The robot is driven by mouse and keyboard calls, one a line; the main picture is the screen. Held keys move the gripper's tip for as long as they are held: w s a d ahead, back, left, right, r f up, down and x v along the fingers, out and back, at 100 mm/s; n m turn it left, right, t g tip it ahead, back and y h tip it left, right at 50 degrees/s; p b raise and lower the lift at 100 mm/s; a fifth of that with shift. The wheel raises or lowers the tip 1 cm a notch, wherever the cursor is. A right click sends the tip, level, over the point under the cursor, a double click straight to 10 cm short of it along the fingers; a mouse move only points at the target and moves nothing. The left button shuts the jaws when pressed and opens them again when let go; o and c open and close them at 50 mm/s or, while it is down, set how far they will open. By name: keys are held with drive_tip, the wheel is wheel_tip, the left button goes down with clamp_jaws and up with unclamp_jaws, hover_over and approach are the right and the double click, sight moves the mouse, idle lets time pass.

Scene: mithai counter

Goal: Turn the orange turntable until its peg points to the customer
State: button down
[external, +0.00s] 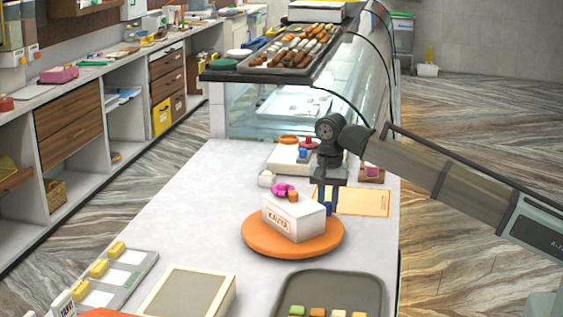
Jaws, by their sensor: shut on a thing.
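The orange turntable (262,246) lies on the white counter in the middle of the external view. A white box (300,224) with a name label, a pink decoration and a small orange piece on top sits on it. A dark blue peg (326,209) stands at the turntable's far right rim, partly covered by my fingers. My gripper (325,206) points down at that rim and is shut on the peg. The label side of the box faces the front left. No customer shows in the view.
A yellow-orange sheet (364,202) lies just right of my gripper. Behind stand a pale board with small coloured items (288,158) and a glass display case (270,112). In front are a grey tray (374,292) with sweets and a cream box (190,292). The counter left of the turntable is clear.

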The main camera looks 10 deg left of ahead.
sight(337, 231)
drive_tip(key=shift+s+d+m, duration=0.8)
drive_tip(key=shift+s+m, duration=0.15)
drive_tip(key=shift+m, duration=0.25)
drive_tip(key=shift+s+d+m, duration=0.3)
drive_tip(key=shift+s+m, duration=0.2)
drive_tip(key=shift+m, duration=0.1)
drive_tip(key=shift+s+d+m, duration=0.25)
drive_tip(key=shift+s+m, duration=0.25)
drive_tip(key=shift+m, duration=0.1)
drive_tip(key=shift+s+d+m, duration=0.25)
drive_tip(key=shift+s+m, duration=0.6)
drive_tip(key=shift+m, duration=0.15)
drive_tip(key=shift+s+d+m, duration=0.15)
drive_tip(key=shift+s+m, duration=1.05)
drive_tip(key=shift+s, duration=0.1)
drive_tip(key=c, duration=0.9)
unclamp_jaws()
drive_tip(key=shift+r, duration=0.1)
wheel_tip(337, 231, up, 14)
drive_tip(key=shift+f, duration=0.2)
